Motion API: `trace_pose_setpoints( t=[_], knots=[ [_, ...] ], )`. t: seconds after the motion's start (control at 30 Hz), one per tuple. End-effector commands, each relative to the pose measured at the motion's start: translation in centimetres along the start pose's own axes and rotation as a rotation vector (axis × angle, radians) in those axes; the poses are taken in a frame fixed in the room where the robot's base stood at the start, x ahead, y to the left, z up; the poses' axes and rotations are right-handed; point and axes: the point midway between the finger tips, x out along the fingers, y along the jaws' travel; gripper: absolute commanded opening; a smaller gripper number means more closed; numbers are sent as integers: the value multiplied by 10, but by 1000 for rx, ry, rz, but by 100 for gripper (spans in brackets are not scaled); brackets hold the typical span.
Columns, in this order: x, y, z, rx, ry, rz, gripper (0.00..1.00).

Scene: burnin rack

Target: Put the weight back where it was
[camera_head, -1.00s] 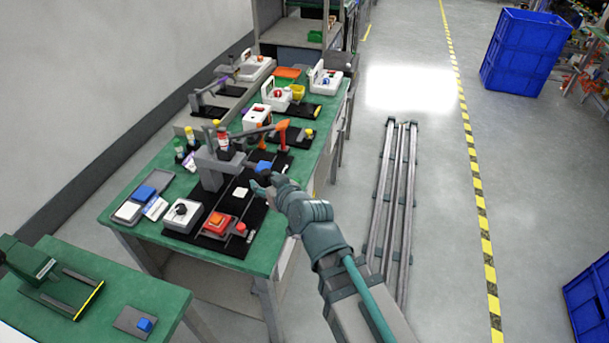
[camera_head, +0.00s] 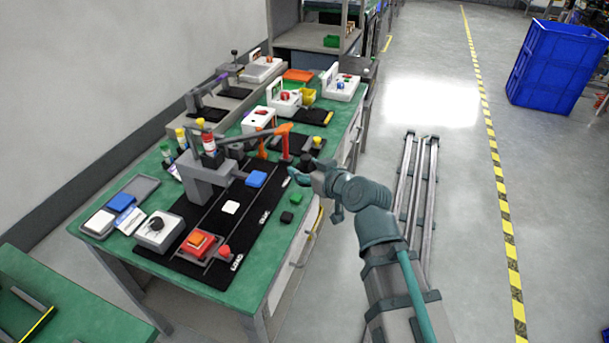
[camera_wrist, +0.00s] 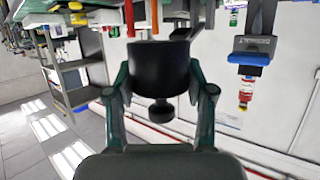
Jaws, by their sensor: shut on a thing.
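The weight is a black cylinder with a narrow neck and round knob (camera_wrist: 158,68), shown in the wrist view between my two green fingers. My gripper (camera_wrist: 160,88) is shut on it. In the head view my gripper (camera_head: 303,172) is over the right edge of the green table (camera_head: 262,290), beside the black mat's far end. The weight there is a small dark shape (camera_head: 305,161) at the fingertips, partly hidden. It seems held above the table; I cannot tell the exact height.
A grey stand (camera_head: 200,172), a blue block (camera_head: 256,179), a red-orange button box (camera_head: 199,243) and a grey knob box (camera_head: 158,230) are on the mat side.

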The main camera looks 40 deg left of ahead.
Motion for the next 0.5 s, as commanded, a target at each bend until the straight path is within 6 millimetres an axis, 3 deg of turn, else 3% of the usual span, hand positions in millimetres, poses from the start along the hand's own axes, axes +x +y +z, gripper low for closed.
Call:
trace_pose_setpoints(
  t=[0.37, 0.5],
  knots=[
    [77, 37, 3, 2, 1, 3, 0],
    [100, 45, 20, 3, -1, 3, 0]
  ],
)
